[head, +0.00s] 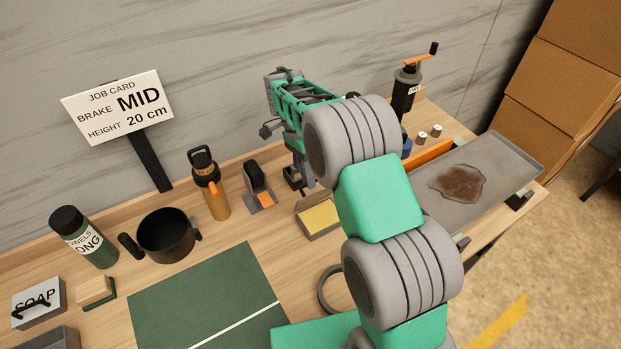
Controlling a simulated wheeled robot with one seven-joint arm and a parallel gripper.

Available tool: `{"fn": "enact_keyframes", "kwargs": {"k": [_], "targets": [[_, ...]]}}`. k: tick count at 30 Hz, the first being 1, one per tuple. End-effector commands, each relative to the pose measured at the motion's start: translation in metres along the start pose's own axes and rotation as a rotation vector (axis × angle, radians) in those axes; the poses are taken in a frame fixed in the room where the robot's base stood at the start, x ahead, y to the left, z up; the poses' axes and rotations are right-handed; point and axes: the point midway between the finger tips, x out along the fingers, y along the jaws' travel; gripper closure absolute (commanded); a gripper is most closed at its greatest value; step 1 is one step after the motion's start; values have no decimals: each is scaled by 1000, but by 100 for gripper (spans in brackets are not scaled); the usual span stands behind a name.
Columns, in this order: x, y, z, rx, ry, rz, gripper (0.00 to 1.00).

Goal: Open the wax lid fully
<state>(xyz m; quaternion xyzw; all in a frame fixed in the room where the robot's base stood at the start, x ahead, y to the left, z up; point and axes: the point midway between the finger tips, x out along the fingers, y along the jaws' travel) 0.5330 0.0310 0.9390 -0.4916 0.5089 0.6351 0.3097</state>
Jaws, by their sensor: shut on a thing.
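A small open grey box with a yellow surface inside (320,217), which looks like the wax, sits on the bench at the middle, left of my arm. My gripper (297,182) is low over the bench at the box's far left corner. Its dark jaws are shut on a small part there, apparently the wax lid. The lid is hard to make out among the jaws, and its exact angle cannot be told. My arm hides the bench to the right of the box.
A black-and-orange tool (258,185) and an orange bottle (208,184) stand close on the left. A black pot (166,236) is farther left. A stained grey tray (505,152) lies at the right. A green mat (190,305) lies in front.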

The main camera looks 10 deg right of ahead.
Motion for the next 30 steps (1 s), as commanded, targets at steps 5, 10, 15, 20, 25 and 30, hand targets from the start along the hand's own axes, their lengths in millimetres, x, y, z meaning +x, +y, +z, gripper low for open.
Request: {"fn": "enact_keyframes", "kwargs": {"k": [5, 10, 15, 20, 25, 30], "targets": [[6, -1, 2, -2, -1, 10, 100], [6, -2, 3, -4, 0, 12, 100], [6, -1, 4, -5, 0, 13, 100], [6, -1, 4, -5, -1, 13, 85], [4, -1, 1, -1, -1, 8, 71], [2, -1, 1, 0, -1, 6, 69]]}}
